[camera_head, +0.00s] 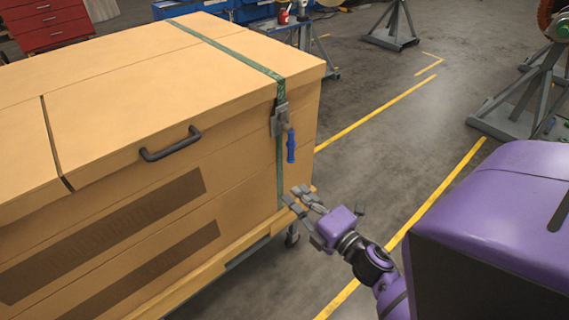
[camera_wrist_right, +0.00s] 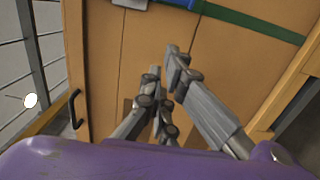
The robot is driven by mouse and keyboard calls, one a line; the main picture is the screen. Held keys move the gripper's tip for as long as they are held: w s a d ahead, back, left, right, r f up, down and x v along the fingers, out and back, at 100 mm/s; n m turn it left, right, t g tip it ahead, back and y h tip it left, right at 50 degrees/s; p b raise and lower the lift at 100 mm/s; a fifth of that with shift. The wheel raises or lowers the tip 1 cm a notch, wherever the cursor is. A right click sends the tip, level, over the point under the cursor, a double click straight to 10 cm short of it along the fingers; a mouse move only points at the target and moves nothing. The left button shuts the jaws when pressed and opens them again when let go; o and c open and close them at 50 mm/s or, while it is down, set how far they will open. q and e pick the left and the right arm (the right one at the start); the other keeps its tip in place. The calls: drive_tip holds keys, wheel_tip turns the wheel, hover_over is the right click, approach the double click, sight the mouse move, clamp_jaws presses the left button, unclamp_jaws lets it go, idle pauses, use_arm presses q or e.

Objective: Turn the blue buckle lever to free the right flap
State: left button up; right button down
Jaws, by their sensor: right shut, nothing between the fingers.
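The blue buckle lever (camera_head: 291,147) hangs down from a grey metal buckle (camera_head: 280,120) on the front of a large wooden crate. A green strap (camera_head: 232,54) runs over the right flap (camera_head: 180,90) of the lid and down through the buckle. My right gripper (camera_head: 297,197) is shut and empty, below the lever and close to the crate's front near its lower right corner. It is apart from the lever. The right wrist view shows the fingers (camera_wrist_right: 165,62), with the blue lever (camera_wrist_right: 180,3) cut off at the top edge. My left gripper is not in view.
A dark handle (camera_head: 170,144) sticks out of the crate's front, left of the buckle. The crate (camera_head: 130,235) rests on a wheeled base. Grey stands (camera_head: 515,115) and a red cabinet (camera_head: 45,22) stand farther back.

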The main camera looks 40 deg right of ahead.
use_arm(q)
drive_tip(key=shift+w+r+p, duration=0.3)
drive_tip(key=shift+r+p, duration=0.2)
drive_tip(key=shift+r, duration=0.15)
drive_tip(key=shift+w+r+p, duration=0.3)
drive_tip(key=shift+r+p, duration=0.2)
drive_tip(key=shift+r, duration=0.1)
use_arm(e)
drive_tip(key=w+d, duration=0.3)
drive_tip(key=w, duration=0.8)
drive_tip(key=shift+w+d, duration=0.2)
drive_tip(key=shift+d, duration=0.05)
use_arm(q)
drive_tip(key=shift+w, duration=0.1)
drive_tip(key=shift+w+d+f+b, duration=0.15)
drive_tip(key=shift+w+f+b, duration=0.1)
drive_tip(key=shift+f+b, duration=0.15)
use_arm(e)
drive_tip(key=shift+d+f+n, duration=0.25)
drive_tip(key=shift+d+n, duration=0.05)
